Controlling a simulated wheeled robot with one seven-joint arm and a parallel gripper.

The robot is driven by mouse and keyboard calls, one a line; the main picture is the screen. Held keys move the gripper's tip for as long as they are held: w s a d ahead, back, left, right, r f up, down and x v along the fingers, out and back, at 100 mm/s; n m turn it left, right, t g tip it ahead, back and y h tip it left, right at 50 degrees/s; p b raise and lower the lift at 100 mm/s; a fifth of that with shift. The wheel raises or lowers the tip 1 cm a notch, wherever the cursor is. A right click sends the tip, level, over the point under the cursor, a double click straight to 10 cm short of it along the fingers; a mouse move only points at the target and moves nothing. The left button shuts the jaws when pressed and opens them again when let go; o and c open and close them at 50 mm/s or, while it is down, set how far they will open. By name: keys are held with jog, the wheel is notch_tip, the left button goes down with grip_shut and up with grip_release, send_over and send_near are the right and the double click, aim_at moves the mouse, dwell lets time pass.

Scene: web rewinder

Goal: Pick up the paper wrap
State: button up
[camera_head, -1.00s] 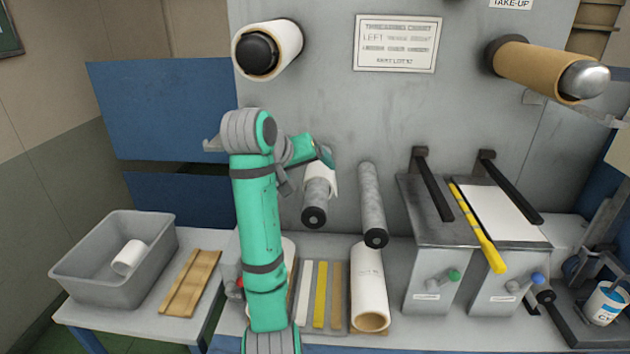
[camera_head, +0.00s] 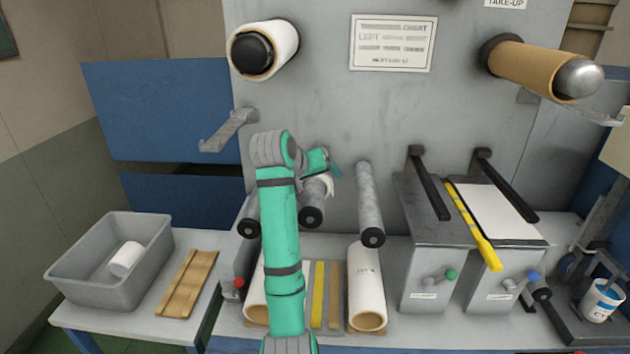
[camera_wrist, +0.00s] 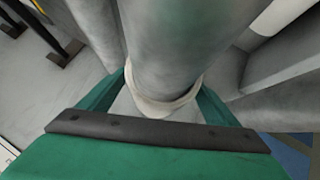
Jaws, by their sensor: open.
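The paper wrap (camera_head: 328,186) is a small off-white piece around the middle grey roller (camera_head: 312,214), mostly hidden behind my arm in the head view. In the wrist view the paper wrap (camera_wrist: 160,108) shows as a pale band around the grey roller (camera_wrist: 180,45). My gripper (camera_head: 334,168) is at the wrap, partly hidden by its own wrist. In the wrist view the green fingers of my gripper (camera_wrist: 166,88) stand open on either side of the roller and wrap. I cannot tell whether they touch it.
Grey rollers flank it on the left (camera_head: 249,222) and right (camera_head: 370,205). White paper rolls (camera_head: 366,290) and strips stand or lie on the bench below. A grey bin (camera_head: 90,275) holding a small white roll (camera_head: 126,258) is at the left. A metal bracket (camera_head: 230,128) juts out at upper left.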

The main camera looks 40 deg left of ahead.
jog(key=c, duration=1.2)
jog(key=shift+o, duration=0.2)
jog(key=shift+r, duration=0.15)
